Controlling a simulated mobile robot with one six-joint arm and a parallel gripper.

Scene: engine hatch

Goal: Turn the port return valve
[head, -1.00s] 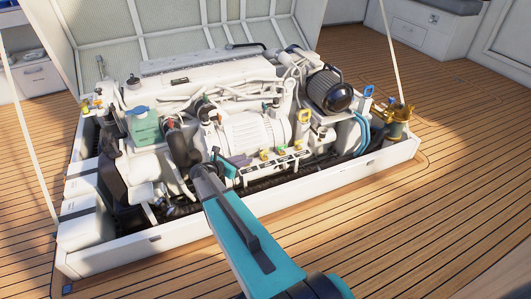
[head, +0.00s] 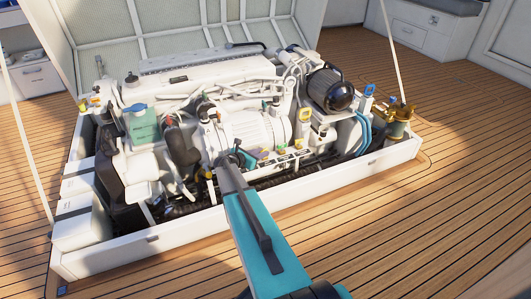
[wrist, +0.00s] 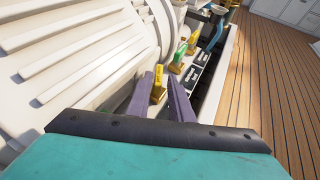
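A row of small valves with coloured handles runs along the front of the engine. The nearest yellow valve handle (wrist: 158,85) stands between the purple fingers of my gripper (wrist: 163,82) in the wrist view. The fingers are apart, one on each side; I cannot tell whether either touches it. Further along are a green-topped valve (wrist: 178,56) and another yellow valve (wrist: 192,45). Black label plates (wrist: 191,79) lie beside them, too small to read, so I cannot tell which is the port return valve. In the head view my gripper (head: 244,160) is at the row's left end.
The white ribbed housing (wrist: 85,45) lies close on the left of my gripper. The white hatch rim (head: 215,222) runs along the front below my arm. Blue hoses (head: 363,131) and a brass fitting (head: 398,118) are at the right. The wooden deck (head: 430,215) in front is clear.

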